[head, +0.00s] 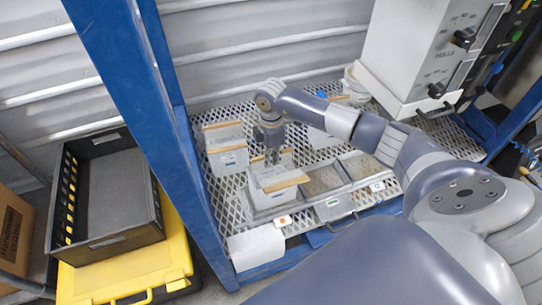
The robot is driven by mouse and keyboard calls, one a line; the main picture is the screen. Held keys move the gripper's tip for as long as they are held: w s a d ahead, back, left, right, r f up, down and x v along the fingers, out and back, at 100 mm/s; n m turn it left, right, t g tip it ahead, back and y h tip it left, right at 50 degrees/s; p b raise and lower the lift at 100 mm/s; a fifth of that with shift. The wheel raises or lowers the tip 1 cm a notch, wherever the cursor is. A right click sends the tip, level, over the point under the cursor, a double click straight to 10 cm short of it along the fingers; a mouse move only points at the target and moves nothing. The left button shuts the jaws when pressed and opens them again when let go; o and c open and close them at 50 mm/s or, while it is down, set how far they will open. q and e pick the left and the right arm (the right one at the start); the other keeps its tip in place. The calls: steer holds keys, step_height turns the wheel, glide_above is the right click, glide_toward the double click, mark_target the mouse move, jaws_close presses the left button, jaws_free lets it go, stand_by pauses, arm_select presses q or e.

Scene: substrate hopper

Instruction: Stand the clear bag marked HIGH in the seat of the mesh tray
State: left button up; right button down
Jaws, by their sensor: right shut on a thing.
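My right gripper (272,157) points down over the mesh tray (222,193) and is shut on a clear, pale bag (268,196) with a wooden strip along its top. The bag looks roughly upright at the front of the tray, by the row of compartments. I cannot tell whether its base touches the tray. Its marking is too small to read, so I cannot confirm HIGH. The gripper and wrist hide part of what is behind. My left gripper is not in view.
Similar bags stand behind left (228,158) and behind right (322,138). Grey compartments (325,180) lie right of the held bag. A blue post (150,120) rises at left and a white machine (425,55) hangs at right. A black crate (105,195) sits on a yellow case (130,265).

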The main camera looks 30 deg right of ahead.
steer(key=shift+f, duration=0.5)
stand_by(0.5)
steer(key=c, duration=1.7)
jaws_free()
step_height(320, 180, up, 12)
